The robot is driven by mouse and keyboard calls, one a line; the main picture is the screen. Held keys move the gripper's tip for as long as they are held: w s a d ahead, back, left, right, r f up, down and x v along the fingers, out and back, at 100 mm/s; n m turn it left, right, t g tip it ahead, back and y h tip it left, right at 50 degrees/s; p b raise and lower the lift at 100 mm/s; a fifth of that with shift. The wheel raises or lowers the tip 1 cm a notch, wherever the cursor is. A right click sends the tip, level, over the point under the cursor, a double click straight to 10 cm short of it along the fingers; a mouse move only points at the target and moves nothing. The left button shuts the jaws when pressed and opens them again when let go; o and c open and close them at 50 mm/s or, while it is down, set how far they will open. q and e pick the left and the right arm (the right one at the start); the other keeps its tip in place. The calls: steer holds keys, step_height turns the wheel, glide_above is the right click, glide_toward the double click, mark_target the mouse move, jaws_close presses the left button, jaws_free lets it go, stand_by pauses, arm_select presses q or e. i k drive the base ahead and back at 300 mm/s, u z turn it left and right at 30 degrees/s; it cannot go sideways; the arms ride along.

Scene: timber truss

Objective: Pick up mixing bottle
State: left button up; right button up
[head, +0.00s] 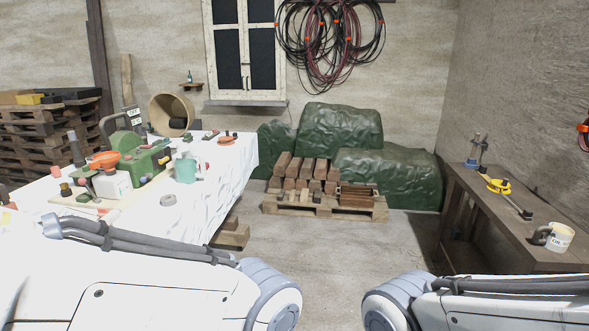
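I cannot tell for sure which thing is the mixing bottle. On the white-covered table at the left stand a white container (113,186) with an orange piece (104,160) above it, and a teal jug-like vessel (186,168) with a handle. A small dark bottle (189,76) stands on a little wall shelf. Both of my arms cross the bottom of the head view, apart from each other. Neither gripper is in view, and nothing is seen held.
A brown bench (490,222) at the right carries a mug (560,237). A pallet (320,207) with bricks stands at the back. The floor (325,255) between is clear.

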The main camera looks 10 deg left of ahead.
mark_target(184, 158)
steer(key=i, duration=3)
steer(key=u, duration=2.8)
